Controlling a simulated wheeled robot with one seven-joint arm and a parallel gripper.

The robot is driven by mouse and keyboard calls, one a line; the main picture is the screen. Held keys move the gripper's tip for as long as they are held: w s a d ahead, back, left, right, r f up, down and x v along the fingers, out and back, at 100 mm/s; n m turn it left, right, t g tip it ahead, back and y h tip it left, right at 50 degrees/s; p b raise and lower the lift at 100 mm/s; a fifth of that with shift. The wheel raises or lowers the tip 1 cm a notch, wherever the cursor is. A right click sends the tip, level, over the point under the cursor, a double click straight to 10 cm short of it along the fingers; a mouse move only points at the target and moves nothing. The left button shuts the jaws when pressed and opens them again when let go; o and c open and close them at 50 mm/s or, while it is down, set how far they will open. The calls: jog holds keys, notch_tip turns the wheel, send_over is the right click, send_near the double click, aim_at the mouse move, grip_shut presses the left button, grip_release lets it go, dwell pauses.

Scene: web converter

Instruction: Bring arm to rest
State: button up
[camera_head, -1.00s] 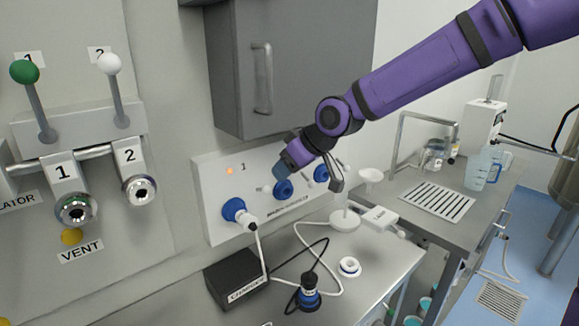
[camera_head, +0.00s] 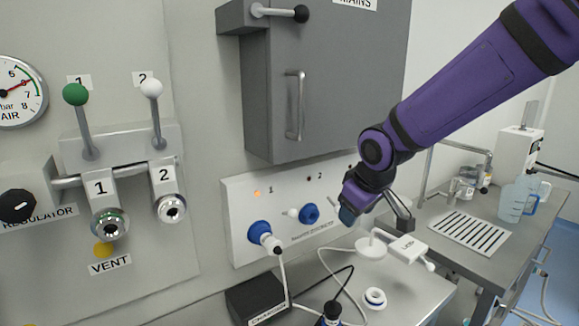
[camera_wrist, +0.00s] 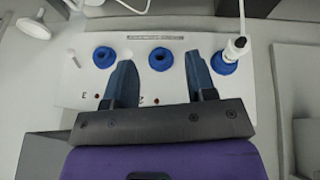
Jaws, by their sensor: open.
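My purple arm reaches in from the upper right in the head view. My gripper (camera_head: 350,214) hangs in front of the white socket panel (camera_head: 236,215), above the steel bench. In the wrist view my gripper (camera_wrist: 160,85) is open, its two dark fingers apart with nothing between them. A blue socket (camera_wrist: 160,59) shows beyond the gap, apart from the fingers. A white plug sits in the panel's left blue socket (camera_head: 259,232) in the head view; it is at the right in the wrist view (camera_wrist: 236,47).
A grey cabinet (camera_head: 265,90) with a handle (camera_head: 295,105) hangs above the panel. A black charger box (camera_head: 255,298), cables and a white ring (camera_head: 375,297) lie on the bench. A jug (camera_head: 515,200) stands at the right.

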jog(key=s+d+r+m, duration=0.2)
jog(key=s+d, duration=0.3)
jog(key=s, duration=0.3)
jog(key=s+d+r+m, duration=0.3)
jog(key=s+d+r, duration=0.2)
jog(key=s, duration=0.3)
jog(key=s+d+r+m+h, duration=0.1)
jog(key=s+d+r+m, duration=0.1)
jog(key=s+d, duration=0.4)
jog(key=shift+s+r+m+t, duration=0.35)
jog(key=shift+s+r, duration=0.5)
jog(key=shift+s, duration=0.4)
